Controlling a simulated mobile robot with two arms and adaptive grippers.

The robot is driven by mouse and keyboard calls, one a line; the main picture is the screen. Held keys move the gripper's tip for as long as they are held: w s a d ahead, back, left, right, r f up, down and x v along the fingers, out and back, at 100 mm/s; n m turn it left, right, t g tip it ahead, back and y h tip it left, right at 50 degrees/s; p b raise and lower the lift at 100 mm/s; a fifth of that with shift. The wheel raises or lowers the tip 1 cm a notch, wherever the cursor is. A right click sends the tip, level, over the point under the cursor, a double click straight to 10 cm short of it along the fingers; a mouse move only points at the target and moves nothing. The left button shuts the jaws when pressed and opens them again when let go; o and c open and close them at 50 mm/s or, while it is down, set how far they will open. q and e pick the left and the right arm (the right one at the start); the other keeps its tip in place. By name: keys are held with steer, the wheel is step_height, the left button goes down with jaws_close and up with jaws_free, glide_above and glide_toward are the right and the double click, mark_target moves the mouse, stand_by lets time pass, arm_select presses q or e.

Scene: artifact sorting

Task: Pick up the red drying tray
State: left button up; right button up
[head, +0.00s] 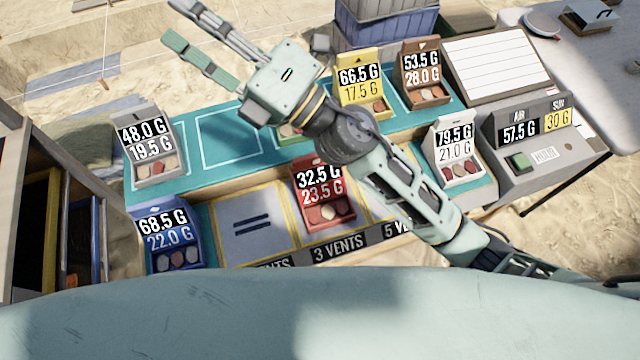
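The red drying tray (312,215) stands in the front row of the bench, above the "3 VENTS" label. Its raised back panel reads 32.5 G and 23.5 G, and several small round pieces lie in its front part. My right arm comes in from the lower right and passes just above and to the right of the tray. My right gripper (178,22) is at the upper left, beyond the bench and well apart from the red tray. Its two fingers are spread and nothing is between them. My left gripper is not in view.
Other trays are blue (169,238), grey (150,150), yellow (360,80), brown (424,70) and white (456,150). A scale (545,140) stands right; a wooden rack (28,205) stands left.

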steer(key=s+a+f+n+g+h, duration=0.1)
steer(key=s+a+f+n+g, duration=0.4)
steer(key=s+a+n+g, duration=0.55)
steer(key=n+h, duration=1.3)
steer(key=h, duration=0.8)
glide_above(315, 155)
step_height(315, 155, down, 24)
steer(key=shift+s+a+r, duration=0.1)
steer(key=shift+s+r, duration=0.05)
steer(key=shift+d+f, duration=0.2)
steer(key=shift+f, duration=0.05)
steer(key=f+p, duration=0.3)
steer(key=f, duration=0.3)
steer(key=shift+w+f+p, duration=0.15)
steer(key=shift+w+p, duration=0.05)
steer(key=shift+p, duration=0.15)
steer(key=shift+f, duration=0.45)
